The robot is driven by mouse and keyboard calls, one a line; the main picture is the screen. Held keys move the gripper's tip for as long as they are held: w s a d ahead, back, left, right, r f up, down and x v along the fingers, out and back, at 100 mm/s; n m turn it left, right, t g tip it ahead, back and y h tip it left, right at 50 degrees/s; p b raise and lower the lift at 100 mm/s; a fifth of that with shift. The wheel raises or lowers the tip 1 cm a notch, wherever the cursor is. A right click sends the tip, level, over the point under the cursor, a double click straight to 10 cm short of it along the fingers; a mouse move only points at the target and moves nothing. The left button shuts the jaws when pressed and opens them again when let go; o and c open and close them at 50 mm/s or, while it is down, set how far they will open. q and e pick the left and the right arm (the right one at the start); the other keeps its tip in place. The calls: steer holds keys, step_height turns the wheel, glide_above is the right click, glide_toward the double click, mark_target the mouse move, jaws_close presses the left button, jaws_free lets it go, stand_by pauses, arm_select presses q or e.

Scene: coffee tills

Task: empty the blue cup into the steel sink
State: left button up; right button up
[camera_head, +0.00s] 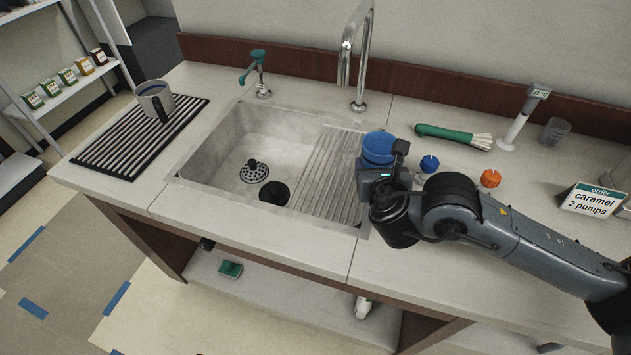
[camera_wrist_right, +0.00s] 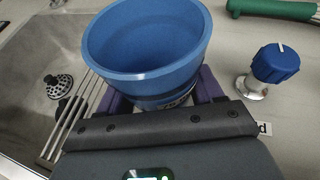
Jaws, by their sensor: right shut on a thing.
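The blue cup (camera_head: 379,147) is held in my right gripper (camera_head: 382,167), beside the right end of the sink. In the right wrist view the cup (camera_wrist_right: 145,45) sits between the purple fingers, its rim open and slightly tilted. I see blue inner wall; I cannot tell whether there is liquid in it. The grey sink (camera_head: 215,150) lies to the left of the cup, sunk into the counter. A slatted rack (camera_head: 325,175) covers its right part. A perforated strainer (camera_head: 254,171) and a dark round drain opening (camera_head: 274,193) show in its left part. My left gripper is not in view.
A faucet (camera_head: 361,60) stands behind the sink. A blue knob (camera_head: 429,163) and an orange knob (camera_head: 490,178) are right of the cup. A green-handled brush (camera_head: 445,134) lies behind. A mug (camera_head: 155,100) stands on the dark drying mat (camera_head: 115,160) at left.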

mark_target(378, 144)
step_height(378, 144, up, 5)
steer(key=p, duration=0.4)
steer(key=shift+p, duration=0.3)
stand_by(0.6)
stand_by(0.4)
